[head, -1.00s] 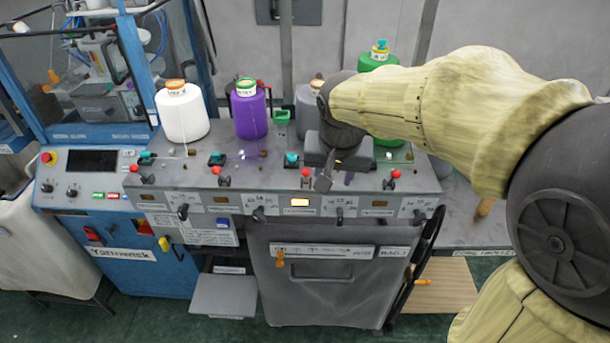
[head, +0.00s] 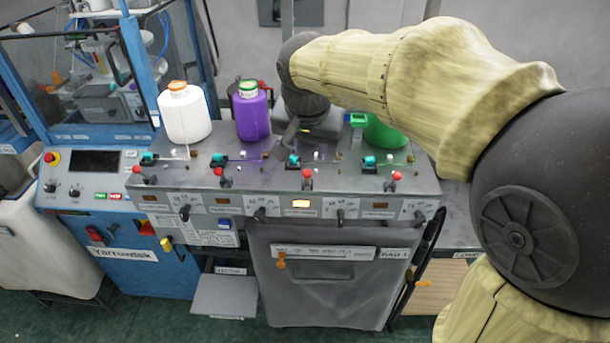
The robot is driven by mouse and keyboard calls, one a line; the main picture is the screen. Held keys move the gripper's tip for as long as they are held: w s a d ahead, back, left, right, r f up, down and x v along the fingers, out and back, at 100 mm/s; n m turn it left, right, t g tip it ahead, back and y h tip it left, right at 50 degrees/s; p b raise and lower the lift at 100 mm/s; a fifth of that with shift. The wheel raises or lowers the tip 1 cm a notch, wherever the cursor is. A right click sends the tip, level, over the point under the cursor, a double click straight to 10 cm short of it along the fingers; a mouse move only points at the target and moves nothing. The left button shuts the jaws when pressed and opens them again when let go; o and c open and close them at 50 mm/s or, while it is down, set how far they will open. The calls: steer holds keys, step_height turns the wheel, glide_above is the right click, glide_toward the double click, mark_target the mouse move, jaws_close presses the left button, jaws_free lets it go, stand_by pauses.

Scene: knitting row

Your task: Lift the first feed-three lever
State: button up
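A grey machine panel (head: 200,196) carries a row of feed stations. A small black lever (head: 340,216) hangs on the front face to the right of that window. Which of these the task names, I cannot tell. My gripper (head: 290,136) is above the back of the panel, behind the third station and clear of its red lever. A dark finger points down-left; the gap between fingers is hidden, and I see nothing held.
A white cone (head: 184,117) and a purple cone (head: 251,114) stand left of my gripper, the purple one close to it. A green cone (head: 385,135) stands at right, partly behind my arm. Other red levers (head: 225,182) line the panel.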

mark_target(307, 180)
steer(key=p+x, duration=0.2)
steer(key=x, duration=1.2)
steer(key=shift+f, duration=0.15)
steer(key=shift+w+p, duration=0.1)
steer(key=shift+p, duration=0.2)
jaws_close()
